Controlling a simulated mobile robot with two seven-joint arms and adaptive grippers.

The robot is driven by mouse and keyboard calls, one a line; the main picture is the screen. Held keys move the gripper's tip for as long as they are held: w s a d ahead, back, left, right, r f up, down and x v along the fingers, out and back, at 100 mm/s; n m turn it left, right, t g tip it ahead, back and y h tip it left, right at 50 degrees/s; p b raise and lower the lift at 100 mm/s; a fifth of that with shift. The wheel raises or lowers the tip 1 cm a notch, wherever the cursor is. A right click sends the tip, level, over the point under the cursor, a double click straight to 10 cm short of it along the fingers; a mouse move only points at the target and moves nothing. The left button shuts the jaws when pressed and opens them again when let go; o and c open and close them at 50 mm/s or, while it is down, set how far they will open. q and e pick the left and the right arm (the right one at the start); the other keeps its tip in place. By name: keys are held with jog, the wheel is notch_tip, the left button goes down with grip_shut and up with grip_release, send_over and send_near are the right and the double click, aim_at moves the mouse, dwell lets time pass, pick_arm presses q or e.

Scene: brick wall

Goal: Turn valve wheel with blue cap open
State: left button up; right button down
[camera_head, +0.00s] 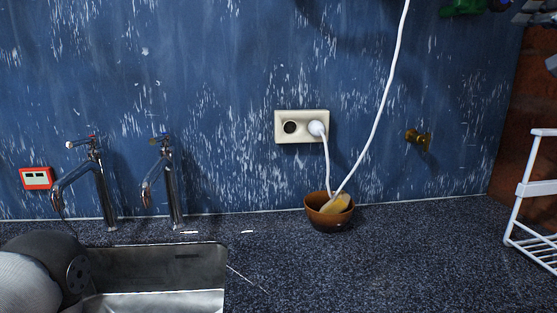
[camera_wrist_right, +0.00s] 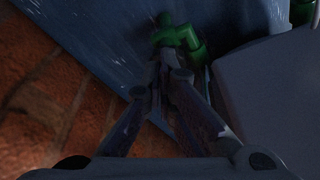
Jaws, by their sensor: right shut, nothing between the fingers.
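Two metal taps stand on the counter at the left in the head view. The right tap (camera_head: 168,185) carries a valve wheel with a blue cap (camera_head: 160,140) on top. The left tap (camera_head: 97,185) has a red mark on its wheel. My right gripper (camera_wrist_right: 165,62) is shut and empty in the right wrist view, with its fingertips close to a green fitting (camera_wrist_right: 178,36); I cannot tell whether they touch. In the head view it is partly seen at the top right, far from the blue-capped wheel. My left gripper is not in view.
A sink (camera_head: 160,265) lies below the taps. A brown bowl (camera_head: 330,222) stands under a socket (camera_head: 302,126) with a white cable (camera_head: 378,125). A brass fitting (camera_head: 418,139) is on the wall. A white rack (camera_head: 537,188) stands at right. The counter between bowl and rack is clear.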

aim_at(494, 10)
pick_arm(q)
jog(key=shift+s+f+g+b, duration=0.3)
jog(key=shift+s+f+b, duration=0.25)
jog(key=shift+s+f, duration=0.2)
pick_arm(e)
jog(key=w+a+m+t+h, duration=0.2)
jog(key=w+h, duration=0.1)
jog(key=w, duration=0.3)
jog(key=shift+r, duration=0.35)
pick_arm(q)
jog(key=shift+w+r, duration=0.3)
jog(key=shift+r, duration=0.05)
pick_arm(e)
jog(key=shift+d+r, duration=0.2)
jog(key=shift+r, duration=0.15)
pick_arm(q)
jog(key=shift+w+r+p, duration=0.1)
jog(key=shift+p, duration=0.2)
pick_arm(e)
jog(key=shift+r, duration=0.1)
jog(key=shift+s, duration=0.1)
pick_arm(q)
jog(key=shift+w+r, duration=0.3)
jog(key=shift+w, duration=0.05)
pick_arm(e)
jog(key=shift+d+f+h, duration=0.2)
jog(key=shift+d+h, duration=0.1)
jog(key=shift+d, duration=0.05)
